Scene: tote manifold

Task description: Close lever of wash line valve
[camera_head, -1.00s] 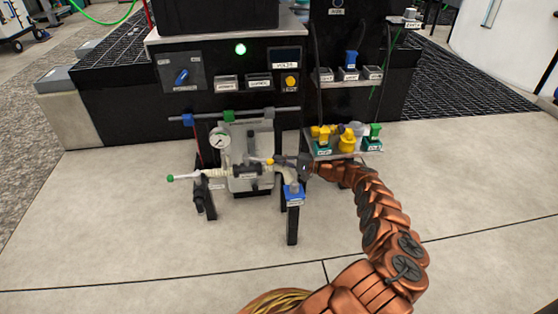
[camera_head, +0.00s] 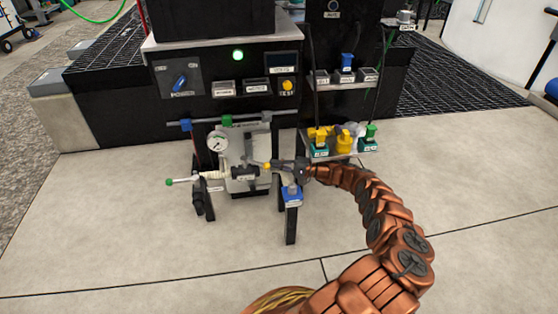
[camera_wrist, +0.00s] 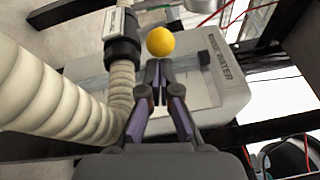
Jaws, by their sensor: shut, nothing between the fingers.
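A lever tipped with a yellow knob (camera_head: 267,166) stands at the manifold, left of my gripper (camera_head: 276,165). The knob also shows in the wrist view (camera_wrist: 160,41), just beyond my fingertips (camera_wrist: 157,66). My fingers are shut with nothing between them. They point at the knob; I cannot tell whether they touch it. A second lever with a green knob (camera_head: 169,182) sticks out to the left by a black valve. The small labels in the head view are too blurred to tell which lever is the wash line's.
A ribbed pale hose (camera_wrist: 45,90) runs close on the left in the wrist view. A grey box (camera_wrist: 215,70) with a label ending in "WATER" is behind. A pressure gauge (camera_head: 217,143), a blue fitting (camera_head: 291,193) and a shelf with yellow and green connectors (camera_head: 343,143) are near.

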